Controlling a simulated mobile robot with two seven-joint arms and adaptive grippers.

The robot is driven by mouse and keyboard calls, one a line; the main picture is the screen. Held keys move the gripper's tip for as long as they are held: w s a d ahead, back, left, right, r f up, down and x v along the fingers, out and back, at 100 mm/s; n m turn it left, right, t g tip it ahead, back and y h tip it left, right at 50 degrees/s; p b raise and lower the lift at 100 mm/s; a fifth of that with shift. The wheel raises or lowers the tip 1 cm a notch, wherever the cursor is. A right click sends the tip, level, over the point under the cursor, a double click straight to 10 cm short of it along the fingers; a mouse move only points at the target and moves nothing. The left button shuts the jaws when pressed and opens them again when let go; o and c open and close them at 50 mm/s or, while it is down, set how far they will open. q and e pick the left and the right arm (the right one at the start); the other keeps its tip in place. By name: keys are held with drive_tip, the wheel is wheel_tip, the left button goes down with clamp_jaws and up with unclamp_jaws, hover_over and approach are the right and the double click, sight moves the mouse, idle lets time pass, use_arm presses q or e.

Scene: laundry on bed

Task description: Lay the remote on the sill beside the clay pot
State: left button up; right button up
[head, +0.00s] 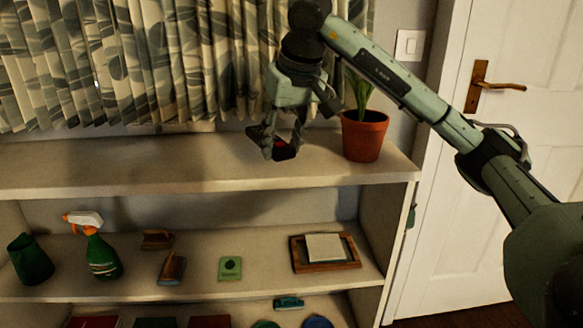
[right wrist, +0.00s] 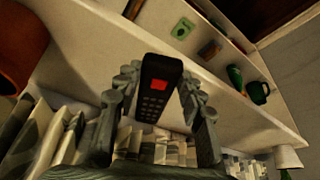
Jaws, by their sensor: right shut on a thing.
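The remote (right wrist: 153,104) is black, with a keypad and a red patch, and shows between the fingers in the right wrist view. My right gripper (head: 281,148) is shut on it, over the sill (head: 200,165) and to the left of the clay pot. In the head view the fingers hide most of the remote (head: 286,151); I cannot tell whether it touches the sill. The clay pot (head: 364,138) is orange-brown, holds a green plant and stands upright near the sill's right end. Its side also shows in the right wrist view (right wrist: 18,50). My left gripper is not in view.
Patterned curtains (head: 120,60) hang behind the sill. The sill left of my gripper is clear. The shelf below holds a green spray bottle (head: 101,255), a green mug (head: 29,260), brushes (head: 171,268), a green card (head: 230,268) and a wooden tray (head: 300,262). A white door (head: 500,160) stands right.

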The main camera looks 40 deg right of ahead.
sight(293, 147)
drive_tip(key=d+f, duration=0.1)
drive_tip(key=d, duration=0.1)
drive_tip(key=shift+d+f, duration=0.3)
drive_tip(key=shift+f, duration=0.05)
wheel_tip(293, 147, down, 3)
drive_tip(key=shift+f, duration=0.35)
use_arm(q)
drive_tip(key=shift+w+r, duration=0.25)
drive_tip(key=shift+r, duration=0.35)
use_arm(e)
drive_tip(key=shift+f, duration=0.1)
drive_tip(key=o, duration=1.2)
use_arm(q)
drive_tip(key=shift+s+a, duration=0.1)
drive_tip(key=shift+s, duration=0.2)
